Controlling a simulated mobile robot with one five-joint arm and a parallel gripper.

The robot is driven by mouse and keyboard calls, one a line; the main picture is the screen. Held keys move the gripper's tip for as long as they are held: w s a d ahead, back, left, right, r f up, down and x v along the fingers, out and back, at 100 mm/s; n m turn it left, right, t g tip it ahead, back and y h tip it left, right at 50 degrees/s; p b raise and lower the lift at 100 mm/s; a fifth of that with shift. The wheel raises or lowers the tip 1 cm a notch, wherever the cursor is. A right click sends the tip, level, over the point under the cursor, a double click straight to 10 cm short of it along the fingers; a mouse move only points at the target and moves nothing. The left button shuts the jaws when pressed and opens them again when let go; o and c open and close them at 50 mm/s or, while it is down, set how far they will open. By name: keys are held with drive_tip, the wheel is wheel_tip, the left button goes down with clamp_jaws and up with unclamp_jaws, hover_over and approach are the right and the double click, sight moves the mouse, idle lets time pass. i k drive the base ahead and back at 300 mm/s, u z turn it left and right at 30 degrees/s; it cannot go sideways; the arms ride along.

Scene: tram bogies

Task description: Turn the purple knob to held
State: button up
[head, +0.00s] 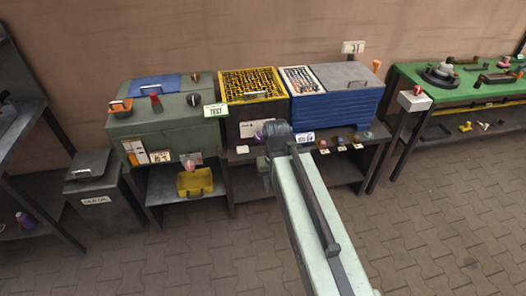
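A small purple piece (258,137) shows at the front of the dark bench (236,170), just left of the dark end of my arm. It may be the purple knob, but it is partly covered and its setting cannot be read. My arm reaches in from the lower right, and its end is over the bench front. My gripper (265,172) seems to hang below the arm's end. It is small and partly hidden, so its fingers cannot be made out.
A green cabinet (150,128) with several knobs stands left, above a yellow bin (196,181). A yellow grid crate (253,85) and blue case (345,108) sit on the bench. Several small coloured pieces line its front right. A green table (455,92) stands right; the paved floor in front is clear.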

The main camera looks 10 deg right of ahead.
sight(259, 136)
drive_tip(key=z, duration=0.2)
drive_tip(key=i, duration=1.2)
drive_tip(key=z, duration=0.15)
drive_tip(key=k, duration=1.45)
drive_tip(key=u, duration=1.65)
drive_tip(key=i, duration=1.05)
drive_tip(key=z, duration=0.1)
